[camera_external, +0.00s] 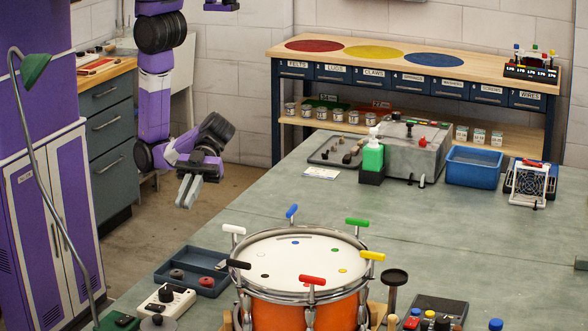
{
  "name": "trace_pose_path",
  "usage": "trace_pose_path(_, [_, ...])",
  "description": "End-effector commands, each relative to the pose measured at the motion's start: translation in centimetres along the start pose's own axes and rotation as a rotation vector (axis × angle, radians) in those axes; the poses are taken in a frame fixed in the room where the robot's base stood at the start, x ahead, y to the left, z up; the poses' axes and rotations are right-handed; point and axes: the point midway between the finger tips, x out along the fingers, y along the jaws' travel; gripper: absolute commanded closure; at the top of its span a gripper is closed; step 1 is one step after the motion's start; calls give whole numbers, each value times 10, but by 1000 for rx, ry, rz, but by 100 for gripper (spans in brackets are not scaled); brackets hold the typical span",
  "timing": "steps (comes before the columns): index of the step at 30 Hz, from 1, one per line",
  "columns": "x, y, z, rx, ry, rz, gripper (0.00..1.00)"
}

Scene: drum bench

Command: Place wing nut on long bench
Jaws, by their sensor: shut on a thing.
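My gripper (187,193) hangs at the left of the green-grey table, fingers pointing down, over the gap beside the table's left edge. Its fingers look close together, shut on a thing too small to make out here. I cannot clearly pick out a wing nut anywhere in this view. A long bench (472,68) with a pale wooden top stands against the back wall. It has labelled dark blue drawers, and red, yellow and blue round patches on top. My gripper is well to the left of this bench and nearer the camera.
The large table (451,232) fills the front right. On it stand an orange drum (298,313) with coloured T-handles, a blue tray (191,271), a green bottle (373,157) and a blue bin (474,167). A lamp (36,68) and purple cabinet (55,210) stand left. The table's middle is clear.

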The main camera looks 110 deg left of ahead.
Motion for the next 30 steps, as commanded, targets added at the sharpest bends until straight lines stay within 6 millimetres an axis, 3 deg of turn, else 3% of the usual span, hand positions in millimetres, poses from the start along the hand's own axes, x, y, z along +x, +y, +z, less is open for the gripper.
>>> trace_pose_path(6, [21, 0, 51, -7, -3, 1, 100])
trace_pose_path(12, [35, 0, 85, -4, -1, 0, 100])
trace_pose_path(18, [41, 0, 98, 0, 0, -1, 100])
trace_pose_path(26, [54, 0, 131, -1, 0, 0, 100])
trace_pose_path(30, [56, 0, 136, 0, 1, -1, 100])
